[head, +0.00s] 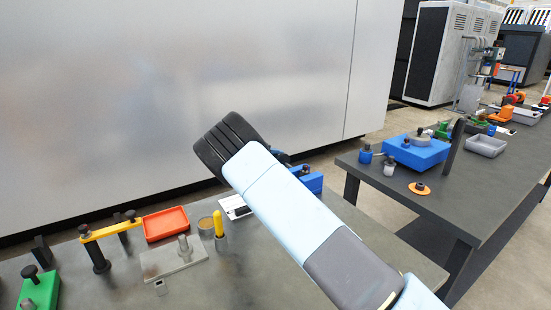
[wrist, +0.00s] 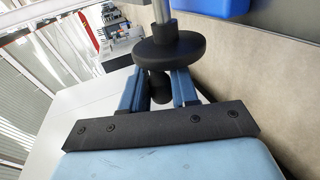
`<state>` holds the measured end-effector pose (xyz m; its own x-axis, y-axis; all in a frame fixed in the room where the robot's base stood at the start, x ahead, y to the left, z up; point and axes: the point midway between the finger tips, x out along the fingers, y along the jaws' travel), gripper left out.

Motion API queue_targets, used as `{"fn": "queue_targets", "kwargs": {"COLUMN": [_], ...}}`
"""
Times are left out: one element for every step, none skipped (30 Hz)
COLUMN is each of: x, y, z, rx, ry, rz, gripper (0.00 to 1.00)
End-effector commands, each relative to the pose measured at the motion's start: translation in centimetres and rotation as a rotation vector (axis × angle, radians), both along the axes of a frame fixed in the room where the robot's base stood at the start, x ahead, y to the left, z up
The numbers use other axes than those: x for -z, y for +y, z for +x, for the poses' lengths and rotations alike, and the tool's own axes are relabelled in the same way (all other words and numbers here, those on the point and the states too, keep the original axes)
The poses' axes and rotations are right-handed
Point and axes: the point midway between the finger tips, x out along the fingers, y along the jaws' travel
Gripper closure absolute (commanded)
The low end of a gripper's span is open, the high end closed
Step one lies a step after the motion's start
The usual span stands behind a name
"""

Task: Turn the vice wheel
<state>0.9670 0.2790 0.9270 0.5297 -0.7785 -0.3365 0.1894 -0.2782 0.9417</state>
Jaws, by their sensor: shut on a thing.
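The vice wheel (wrist: 170,46) is a round black disc on a silver shaft (wrist: 161,10), at the top middle of the wrist view. A short dark handle (wrist: 158,86) stands out from the wheel toward me. My gripper (wrist: 158,78) has its two blue fingers on either side of this handle and is shut on it. The blue vice body (wrist: 210,6) shows at the top edge of the wrist view. In the head view, part of the blue vice (head: 311,182) shows behind my arm, which hides the wheel and my fingertips.
On the near bench (head: 100,285) are a yellow bar on black posts (head: 112,229), a red tray (head: 166,224), a metal plate (head: 165,262) and a green block (head: 40,292). A second bench (head: 440,200) at right holds a blue block (head: 416,153). A large grey panel (head: 170,90) stands behind.

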Motion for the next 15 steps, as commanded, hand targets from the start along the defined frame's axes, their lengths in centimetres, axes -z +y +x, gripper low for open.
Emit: {"fn": "queue_targets", "kwargs": {"x": [-0.1, -0.2, -0.2, -0.2, -0.3, -0.3, -0.3, -0.4, -0.3, -0.4, -0.4, -0.4, -0.4, -0.4, -0.5], "y": [-0.5, -0.5, -0.6, -0.7, -0.7, -0.9, -0.9, -1.0, -1.1, -1.1, -1.2, -1.3, -1.4, -1.4, -1.5], "z": [0.1, 0.2, 0.2, 0.3, 0.3, 0.3, 0.4, 0.4, 0.5, 0.5, 0.6, 0.6, 0.7, 0.7, 0.8], "rx": [0.006, 0.006, 0.006, 0.007, 0.006, 0.007, 0.007, 0.007, 0.008, 0.007, 0.009, 0.008, 0.008, 0.009, 0.008], "ry": [0.025, 0.041, 0.063, 0.078, 0.094, 0.116, 0.132, 0.148, 0.169, 0.186, 0.200, 0.223, 0.238, 0.254, 0.276], "rz": [0.041, 0.065, 0.096, 0.120, 0.144, 0.175, 0.198, 0.222, 0.253, 0.278, 0.300, 0.332, 0.354, 0.379, 0.410], "gripper": [1.00, 1.00, 1.00, 1.00, 1.00, 1.00, 1.00, 1.00, 1.00, 1.00, 1.00, 1.00, 1.00, 1.00, 1.00]}}
